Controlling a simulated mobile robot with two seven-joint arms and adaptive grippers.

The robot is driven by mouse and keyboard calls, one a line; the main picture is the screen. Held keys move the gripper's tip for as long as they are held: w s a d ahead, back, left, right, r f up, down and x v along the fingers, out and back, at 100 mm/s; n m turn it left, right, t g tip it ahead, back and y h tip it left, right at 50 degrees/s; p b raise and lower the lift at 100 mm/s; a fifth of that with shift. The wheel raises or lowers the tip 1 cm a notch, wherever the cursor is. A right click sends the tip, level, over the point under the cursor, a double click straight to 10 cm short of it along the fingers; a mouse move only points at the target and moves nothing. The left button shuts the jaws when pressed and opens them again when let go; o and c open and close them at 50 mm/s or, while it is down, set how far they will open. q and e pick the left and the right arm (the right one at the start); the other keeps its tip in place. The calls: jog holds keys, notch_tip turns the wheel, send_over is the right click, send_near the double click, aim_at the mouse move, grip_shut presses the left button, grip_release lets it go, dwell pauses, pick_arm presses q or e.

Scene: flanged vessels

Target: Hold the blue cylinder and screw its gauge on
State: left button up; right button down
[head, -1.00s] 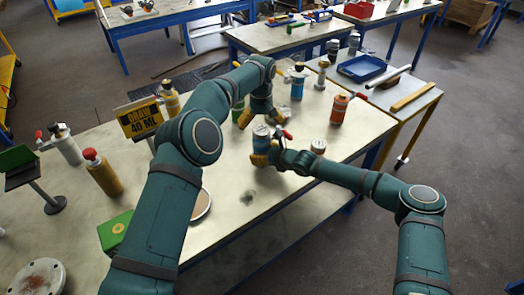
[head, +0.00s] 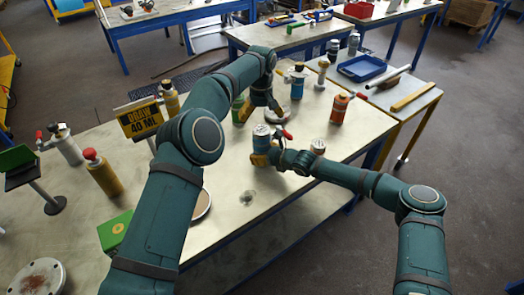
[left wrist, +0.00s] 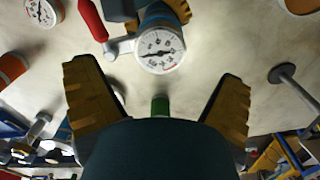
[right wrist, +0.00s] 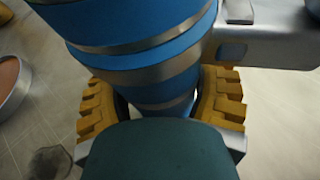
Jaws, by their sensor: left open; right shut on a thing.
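The blue cylinder (head: 261,144) stands upright on the table, with silver bands and a side pipe. In the right wrist view, its blue body (right wrist: 150,75) is between the yellow fingers of my right gripper (right wrist: 162,105), shut on it low down. The white-faced gauge (left wrist: 159,49) is at the cylinder's top in the left wrist view; I cannot tell how tightly it sits. A red lever (left wrist: 92,18) is beside it. My left gripper (head: 262,111) is open and empty, just behind and above the cylinder in the head view, its fingers apart from the gauge.
An orange cylinder (head: 339,108) stands to the right and a blue-bodied vessel (head: 297,83) behind. A small round-topped part (head: 318,146) is right of my right gripper. A yellow sign (head: 140,120) stands left. The table's front middle is mostly clear.

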aim_at(261, 128)
pick_arm(q)
notch_tip(261, 128, down, 7)
jog(key=shift+f, duration=0.15)
pick_arm(e)
jog(key=shift+r, duration=0.1)
pick_arm(q)
jog(key=shift+c, duration=0.2)
jog(key=c, duration=1.3)
jog(key=o, duration=1.4)
jog(key=shift+r, duration=2.3)
jog(key=shift+r, duration=3.75)
